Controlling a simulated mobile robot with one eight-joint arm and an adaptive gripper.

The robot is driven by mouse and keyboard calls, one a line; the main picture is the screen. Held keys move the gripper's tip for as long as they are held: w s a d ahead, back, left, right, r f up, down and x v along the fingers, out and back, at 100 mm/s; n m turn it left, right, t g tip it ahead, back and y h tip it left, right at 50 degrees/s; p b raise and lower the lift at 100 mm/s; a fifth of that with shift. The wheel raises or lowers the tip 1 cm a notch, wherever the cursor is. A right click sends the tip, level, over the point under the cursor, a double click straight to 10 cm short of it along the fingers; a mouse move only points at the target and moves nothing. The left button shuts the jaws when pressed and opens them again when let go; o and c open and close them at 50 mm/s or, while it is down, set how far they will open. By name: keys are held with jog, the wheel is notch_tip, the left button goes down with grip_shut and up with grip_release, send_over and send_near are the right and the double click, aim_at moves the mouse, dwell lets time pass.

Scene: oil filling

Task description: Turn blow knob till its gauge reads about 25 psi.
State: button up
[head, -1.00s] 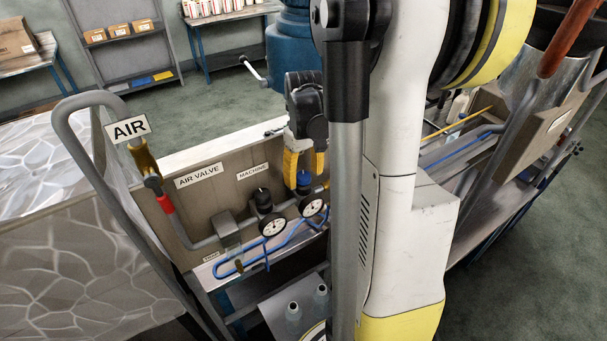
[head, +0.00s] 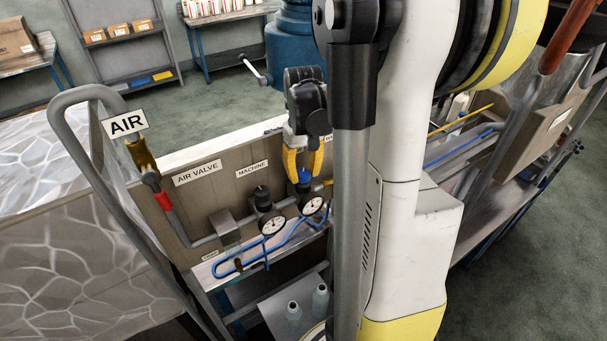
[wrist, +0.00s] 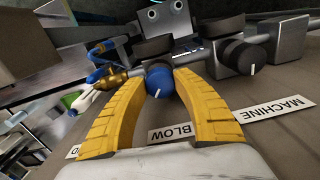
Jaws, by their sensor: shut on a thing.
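The blow knob is the blue knob (wrist: 158,80) beside the BLOW label (wrist: 172,133); its white pointer mark faces my gripper in the wrist view. My gripper (wrist: 154,78) is shut on it, with one yellow finger on each side. In the head view my gripper (head: 304,172) comes down from above onto the blue knob (head: 305,180), which is partly hidden between the fingers. The blow gauge (head: 313,206) sits just below the knob; its needle is too small to read. In the wrist view the gauge's dial faces away.
The black machine knob (head: 263,194) and its gauge (head: 272,226) sit close on the left. Blue hose (head: 290,236) loops below. My arm blocks the right side.

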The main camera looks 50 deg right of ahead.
aim_at(303, 173)
jog(key=m+b, duration=0.2)
jog(key=m, duration=0.3)
jog(key=shift+m, duration=0.4)
dwell(0.3)
jog(key=o, duration=1.2)
notch_tip(303, 173, up, 12)
